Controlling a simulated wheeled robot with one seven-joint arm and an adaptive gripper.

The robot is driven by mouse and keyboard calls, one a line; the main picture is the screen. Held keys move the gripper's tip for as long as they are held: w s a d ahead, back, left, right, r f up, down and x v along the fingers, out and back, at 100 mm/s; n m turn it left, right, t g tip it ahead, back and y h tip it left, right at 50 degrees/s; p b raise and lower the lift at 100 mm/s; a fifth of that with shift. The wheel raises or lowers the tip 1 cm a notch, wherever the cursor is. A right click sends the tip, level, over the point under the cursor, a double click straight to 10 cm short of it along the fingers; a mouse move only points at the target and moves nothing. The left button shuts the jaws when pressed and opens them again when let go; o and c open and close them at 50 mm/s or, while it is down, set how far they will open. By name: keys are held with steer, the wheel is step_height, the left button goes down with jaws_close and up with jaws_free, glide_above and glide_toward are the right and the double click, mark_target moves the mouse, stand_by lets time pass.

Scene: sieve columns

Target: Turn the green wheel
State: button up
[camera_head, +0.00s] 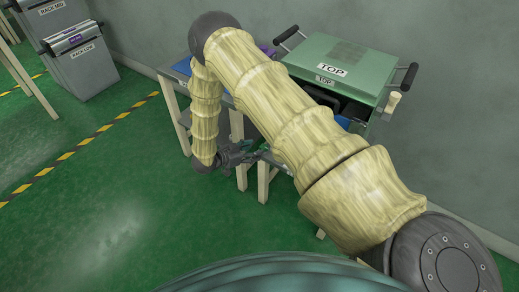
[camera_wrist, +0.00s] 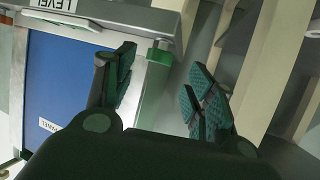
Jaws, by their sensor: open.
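My gripper (camera_wrist: 162,85) is open and empty in the wrist view, its two green padded fingers spread apart. A small green part (camera_wrist: 160,54) sits at the corner of a metal-framed blue panel (camera_wrist: 62,85), beyond and between the fingertips. I cannot tell whether this part is the green wheel; no clear round wheel shows. The fingers appear apart from it. In the head view my gripper (camera_head: 243,155) hangs low beside the bench under the green TOP box (camera_head: 335,64), and my arm hides much of that area.
Pale wooden legs (camera_wrist: 262,60) stand to the right in the wrist view. The TOP box has black handles (camera_head: 405,77) at its sides. Grey rack bins (camera_head: 82,65) stand at the far left. The green floor (camera_head: 95,215) at left is clear, with yellow-black tape across it.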

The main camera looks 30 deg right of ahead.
mark_target(261, 148)
steer(key=shift+x, duration=2.35)
steer(key=shift+c, duration=0.5)
steer(key=c, duration=0.9)
